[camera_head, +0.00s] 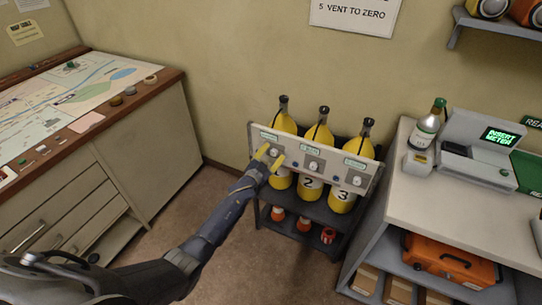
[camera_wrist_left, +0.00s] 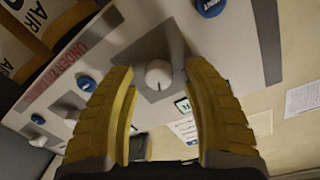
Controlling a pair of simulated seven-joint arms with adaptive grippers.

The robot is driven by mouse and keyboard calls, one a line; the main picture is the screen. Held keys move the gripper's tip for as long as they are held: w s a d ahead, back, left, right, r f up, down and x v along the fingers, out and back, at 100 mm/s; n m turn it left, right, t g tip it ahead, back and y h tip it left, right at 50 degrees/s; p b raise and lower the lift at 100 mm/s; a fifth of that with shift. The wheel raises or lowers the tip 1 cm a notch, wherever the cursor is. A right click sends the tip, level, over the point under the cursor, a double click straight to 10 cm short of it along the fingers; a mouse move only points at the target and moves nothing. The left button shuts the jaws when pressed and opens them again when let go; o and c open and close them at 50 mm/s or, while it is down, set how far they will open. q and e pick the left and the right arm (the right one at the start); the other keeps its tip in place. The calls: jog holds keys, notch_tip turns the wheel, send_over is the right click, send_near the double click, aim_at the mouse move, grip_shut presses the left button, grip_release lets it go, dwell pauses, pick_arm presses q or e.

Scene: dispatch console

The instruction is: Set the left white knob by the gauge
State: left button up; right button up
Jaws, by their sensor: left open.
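The left white knob (camera_wrist_left: 158,74) sits on a grey plate of the slanted panel (camera_head: 333,160), with a pointer mark on its face. My left gripper (camera_head: 271,156) is at the panel's left end, its yellow fingers open. In the left wrist view the two fingers (camera_wrist_left: 160,100) stand on either side of the knob with gaps, not closed on it. A small green-edged display (camera_head: 268,135) is above this knob; its reading is too small to tell. The middle knob (camera_head: 313,165) and right knob (camera_head: 357,181) are clear of the gripper. My right gripper is not in view.
Blue buttons (camera_wrist_left: 86,84) sit beside the knobs. Yellow numbered air cylinders (camera_head: 342,195) stand in a dark rack behind and below the panel. A counter (camera_head: 440,185) with a meter and bottle is at right, a map desk (camera_head: 150,90) at left.

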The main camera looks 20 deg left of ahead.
pick_arm(q)
jog(key=v, duration=1.2)
jog(key=shift+o, duration=0.2)
jog(key=shift+s+f, duration=0.2)
jog(key=shift+c, duration=0.2)
jog(key=s+a+n, duration=0.1)
jog(key=s+n, duration=0.3)
jog(key=n, duration=0.3)
jog(key=x, duration=1.6)
jog(key=shift+w+r, duration=0.15)
jog(key=shift+w, duration=0.1)
jog(key=shift+o, duration=0.2)
grip_shut()
